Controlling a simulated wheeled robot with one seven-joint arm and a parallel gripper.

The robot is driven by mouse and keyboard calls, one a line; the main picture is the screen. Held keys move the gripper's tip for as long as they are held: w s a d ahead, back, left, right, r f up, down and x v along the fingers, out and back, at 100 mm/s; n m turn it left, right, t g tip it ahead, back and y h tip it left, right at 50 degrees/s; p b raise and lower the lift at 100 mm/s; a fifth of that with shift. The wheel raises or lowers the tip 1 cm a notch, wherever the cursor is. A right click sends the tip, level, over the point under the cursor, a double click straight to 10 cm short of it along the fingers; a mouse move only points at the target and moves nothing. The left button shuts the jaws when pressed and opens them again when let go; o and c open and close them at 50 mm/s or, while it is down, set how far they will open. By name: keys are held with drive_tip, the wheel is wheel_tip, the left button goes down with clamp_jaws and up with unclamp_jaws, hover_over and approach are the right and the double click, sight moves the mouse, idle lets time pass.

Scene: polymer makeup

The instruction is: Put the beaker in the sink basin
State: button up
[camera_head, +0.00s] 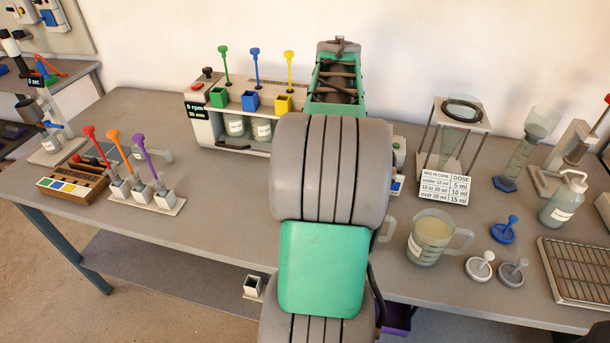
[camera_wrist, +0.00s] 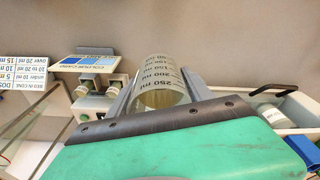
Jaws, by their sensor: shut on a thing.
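The beaker (camera_wrist: 158,72) is a clear cylinder with dark volume marks, upside down in the wrist view. My gripper (camera_wrist: 160,92) is shut on it, with one grey finger on each side. The green gripper body hides the near part of the beaker. In the head view my arm covers the middle of the picture, and I cannot make out the held beaker there. I cannot identify the sink basin in either view.
A jug with pale liquid (camera_head: 431,238) stands right of my arm, near several stoppers and a wire rack (camera_head: 580,268). A dose sign (camera_head: 446,186) stands behind the jug. Left are the rpm station (camera_head: 205,128) and a wooden box (camera_head: 72,184). Bare table (camera_head: 215,220) shows front left.

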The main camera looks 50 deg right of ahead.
drive_tip(key=f, duration=0.6)
drive_tip(key=s+d+f, duration=0.1)
drive_tip(key=f, duration=0.3)
drive_tip(key=shift+b, duration=0.3)
drive_tip(key=shift+f, duration=0.1)
drive_tip(key=o, duration=0.9)
drive_tip(key=shift+f, duration=0.1)
drive_tip(key=o, duration=0.5)
drive_tip(key=shift+c, duration=0.2)
